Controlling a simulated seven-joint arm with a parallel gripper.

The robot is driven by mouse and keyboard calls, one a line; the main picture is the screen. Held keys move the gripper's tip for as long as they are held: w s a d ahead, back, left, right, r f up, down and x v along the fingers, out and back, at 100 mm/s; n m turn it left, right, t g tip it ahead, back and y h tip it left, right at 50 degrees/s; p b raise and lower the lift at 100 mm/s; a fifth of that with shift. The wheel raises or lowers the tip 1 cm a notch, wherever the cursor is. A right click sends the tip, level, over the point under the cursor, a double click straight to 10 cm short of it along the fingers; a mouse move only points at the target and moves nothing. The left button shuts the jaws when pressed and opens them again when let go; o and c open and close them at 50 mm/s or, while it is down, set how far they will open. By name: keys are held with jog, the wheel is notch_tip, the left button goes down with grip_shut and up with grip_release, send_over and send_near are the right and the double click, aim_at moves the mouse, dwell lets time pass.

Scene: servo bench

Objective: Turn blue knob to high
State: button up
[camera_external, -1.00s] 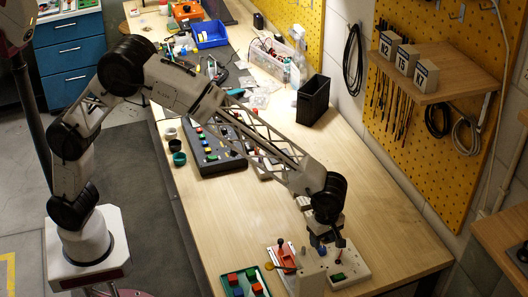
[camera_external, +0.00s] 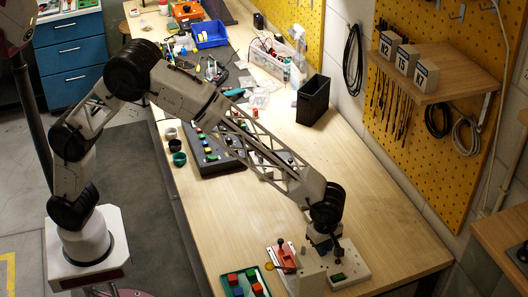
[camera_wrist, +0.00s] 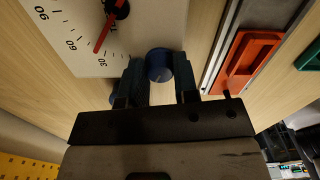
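The blue knob (camera_wrist: 158,65) sits near the edge of a white panel (camera_wrist: 150,25) in the wrist view. My gripper (camera_wrist: 159,75) has its two dark fingers apart, one on each side of the knob. Whether the fingers touch the knob cannot be told. The panel carries a dial with numbers such as 30, 60 and 90 and a red pointer (camera_wrist: 103,35) on a black hub. In the external view my gripper (camera_external: 322,243) is low over the white device (camera_external: 350,268), and the blue knob is mostly hidden there. No mark reading "high" is legible.
An orange part (camera_external: 284,256) on a grey base stands just left of the white device; it also shows in the wrist view (camera_wrist: 243,62). A green tray with coloured blocks (camera_external: 243,283) lies at the front left. A black bin (camera_external: 313,100) stands farther back. The bench to the right is clear.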

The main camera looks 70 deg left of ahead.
jog(key=shift+c, duration=0.6)
jog(key=shift+m, duration=2.3)
jog(key=o, duration=0.9)
jog(key=shift+o, duration=0.2)
jog(key=shift+r, duration=0.2)
